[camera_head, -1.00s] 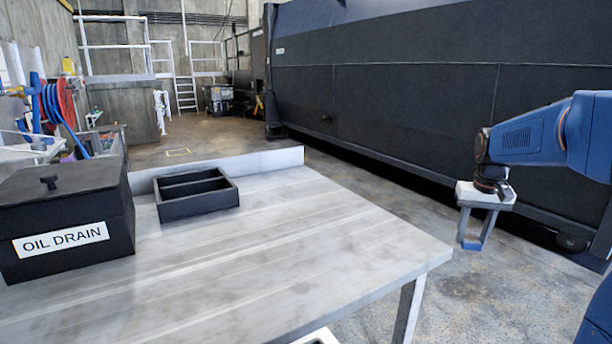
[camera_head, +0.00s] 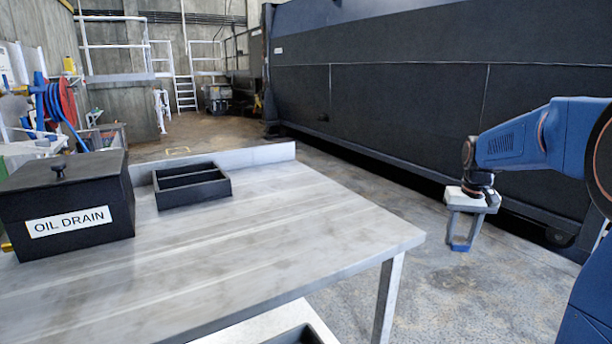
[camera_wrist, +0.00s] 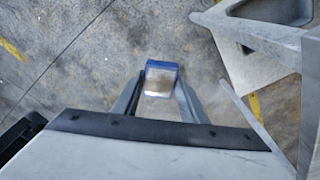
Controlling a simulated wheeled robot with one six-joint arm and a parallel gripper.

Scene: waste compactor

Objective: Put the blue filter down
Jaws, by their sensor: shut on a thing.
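My gripper (camera_head: 462,236) hangs off the right side of the grey metal table (camera_head: 300,215), pointing down over bare floor. It is shut on the small blue filter (camera_head: 460,247), held between its fingertips. In the wrist view, the blue filter (camera_wrist: 162,66) shows between the two fingers (camera_wrist: 158,88), with a blue edge and a pale tan face towards the camera. Nothing lies under the filter but concrete floor, well below it.
On the table stand a black box labelled OIL DRAIN (camera_head: 70,205) and an empty black two-part tray (camera_head: 192,198). The table's near right half is bare. A lower shelf (camera_head: 262,326) carries a dark tray (camera_head: 298,336). A large black compactor (camera_head: 400,110) stands behind my arm.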

